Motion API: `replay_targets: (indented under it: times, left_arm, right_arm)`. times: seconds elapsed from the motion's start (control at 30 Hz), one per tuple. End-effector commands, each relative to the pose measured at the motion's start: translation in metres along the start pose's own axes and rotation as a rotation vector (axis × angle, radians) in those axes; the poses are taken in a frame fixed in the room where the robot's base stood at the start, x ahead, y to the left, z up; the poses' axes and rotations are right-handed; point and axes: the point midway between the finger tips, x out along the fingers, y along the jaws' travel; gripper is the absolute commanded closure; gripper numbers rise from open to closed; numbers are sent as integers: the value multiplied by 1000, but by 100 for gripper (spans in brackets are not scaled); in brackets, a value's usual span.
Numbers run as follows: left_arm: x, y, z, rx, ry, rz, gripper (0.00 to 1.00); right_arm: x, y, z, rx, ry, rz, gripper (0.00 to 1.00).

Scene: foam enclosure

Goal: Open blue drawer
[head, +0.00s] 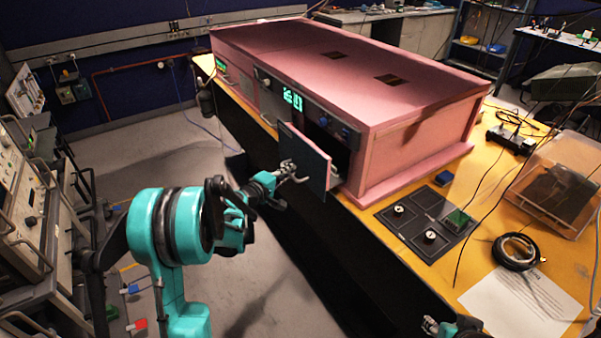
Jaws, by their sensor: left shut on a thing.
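The pink foam enclosure (400,110) stands on the yellow table. A dark blue-grey front panel with a pink edge, which looks like the blue drawer (312,164), stands out from the enclosure's front. A dark opening shows behind it. My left gripper (291,172) is at the panel's outer face, shut on what appears to be its handle; the fingers hide most of the handle. My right gripper (430,325) shows only in part at the bottom edge, away from the drawer, and its jaws are too small to judge.
A dark panel with gauges (426,221), a clear box (558,185) and a coiled cable (516,251) lie on the table to the right. Equipment racks (30,215) stand at the left. Open floor lies in front of the table.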

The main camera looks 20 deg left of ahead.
Motion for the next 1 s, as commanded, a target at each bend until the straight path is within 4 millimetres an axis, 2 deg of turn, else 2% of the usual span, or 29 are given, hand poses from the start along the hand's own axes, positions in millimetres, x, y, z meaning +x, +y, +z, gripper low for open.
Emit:
replay_targets:
  times: [0.2,0.5,0.7,1.0]
  left_arm:
    - [-48,-11,-20,-3,2,0,100]
    - [-91,-21,-37,-2,0,1,100]
    - [-102,-23,-42,-1,-2,0,100]
    - [-104,-24,-42,-1,-3,0,100]
  right_arm:
    - [4,0,2,0,0,0,60]
    - [6,0,4,0,0,0,60]
    - [7,0,5,0,0,0,60]
    - [7,0,5,0,0,0,60]
